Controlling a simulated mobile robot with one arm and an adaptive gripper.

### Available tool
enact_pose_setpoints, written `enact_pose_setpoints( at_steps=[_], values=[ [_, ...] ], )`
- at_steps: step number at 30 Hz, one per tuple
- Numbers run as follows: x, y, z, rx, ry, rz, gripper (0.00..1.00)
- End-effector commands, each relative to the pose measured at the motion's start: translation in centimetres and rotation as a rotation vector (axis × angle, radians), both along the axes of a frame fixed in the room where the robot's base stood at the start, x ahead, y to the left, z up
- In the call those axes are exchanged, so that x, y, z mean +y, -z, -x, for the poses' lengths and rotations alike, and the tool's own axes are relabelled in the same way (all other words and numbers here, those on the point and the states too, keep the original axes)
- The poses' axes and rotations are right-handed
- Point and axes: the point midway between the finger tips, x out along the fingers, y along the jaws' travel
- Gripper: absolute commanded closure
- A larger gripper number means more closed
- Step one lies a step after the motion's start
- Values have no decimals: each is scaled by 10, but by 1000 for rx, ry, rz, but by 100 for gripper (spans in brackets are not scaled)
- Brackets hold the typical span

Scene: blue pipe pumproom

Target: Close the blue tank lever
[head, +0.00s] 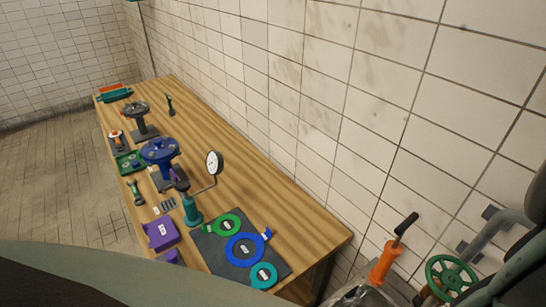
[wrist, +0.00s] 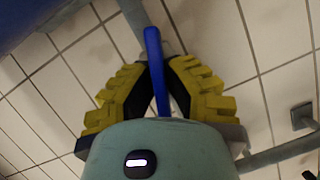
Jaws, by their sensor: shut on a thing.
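In the wrist view a long blue lever (wrist: 153,45) runs between the fingers of my gripper (wrist: 158,70). The dark fingers with yellow ribbed pads are closed in on it from both sides. The lever's upper end sticks out past the fingertips, and its lower part is hidden behind the wrist housing. A dark blue surface (wrist: 25,20) fills the upper left corner; I cannot tell if it is the tank. In the head view neither my gripper nor the blue lever can be made out.
A wooden table (head: 250,180) with a blue valve wheel (head: 160,150), a gauge (head: 214,162) and a dark mat (head: 214,250) stands along the tiled wall. Grey pipes (wrist: 285,151) run near the gripper.

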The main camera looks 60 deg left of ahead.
Motion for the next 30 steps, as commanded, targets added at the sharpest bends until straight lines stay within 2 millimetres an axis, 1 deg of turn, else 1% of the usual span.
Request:
enact_pose_setpoints(
  at_steps=[10,30],
  values=[
    [0,-4,0,21,2,-324,100],
    [0,1,1,46,3,-933,100]
  ],
)
